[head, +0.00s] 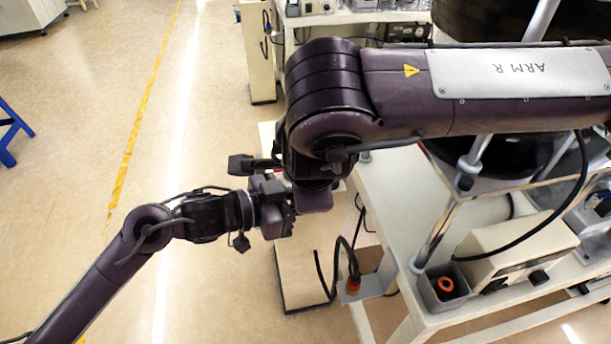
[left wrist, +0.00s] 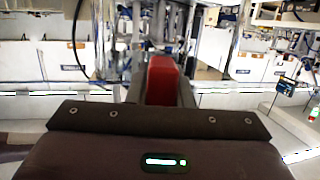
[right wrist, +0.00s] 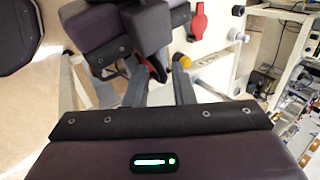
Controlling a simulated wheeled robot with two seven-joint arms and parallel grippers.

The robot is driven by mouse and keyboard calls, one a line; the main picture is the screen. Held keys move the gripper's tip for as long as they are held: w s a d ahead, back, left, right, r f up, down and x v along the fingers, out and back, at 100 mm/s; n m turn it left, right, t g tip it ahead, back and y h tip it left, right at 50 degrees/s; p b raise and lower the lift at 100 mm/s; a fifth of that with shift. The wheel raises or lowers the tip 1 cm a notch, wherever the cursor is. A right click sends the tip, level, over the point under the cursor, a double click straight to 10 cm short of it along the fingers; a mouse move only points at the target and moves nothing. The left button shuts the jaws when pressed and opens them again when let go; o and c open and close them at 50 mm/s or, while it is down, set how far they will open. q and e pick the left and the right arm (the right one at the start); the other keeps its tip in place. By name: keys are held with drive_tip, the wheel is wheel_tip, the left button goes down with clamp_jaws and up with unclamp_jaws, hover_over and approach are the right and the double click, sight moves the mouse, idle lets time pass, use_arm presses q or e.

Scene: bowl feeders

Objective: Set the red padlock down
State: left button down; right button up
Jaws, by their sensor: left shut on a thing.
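The red padlock (left wrist: 162,80) is between the fingers of my left gripper (left wrist: 162,92), which is shut on it. In the head view my left gripper (head: 277,208) is held out over the floor, left of the white bench, and the padlock is hard to make out there. In the right wrist view a small dark-red piece shows beside the dark gripper blocks; I cannot tell if it is the padlock. My right gripper (right wrist: 160,85) seems open, with a gap between its fingers, close to my left gripper. In the head view its fingertips are largely hidden by the arm.
The white bench (head: 400,190) carries a bowl feeder, a cream control box (head: 515,255) and a grey bin (head: 443,287) with an orange-red ring. A red fitting (right wrist: 199,20) and a yellow knob (right wrist: 183,62) show in the right wrist view. Open floor lies left.

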drive_tip(key=shift+f, duration=0.15)
clamp_jaws()
use_arm(q)
drive_tip(key=c, duration=1.2)
unclamp_jaws()
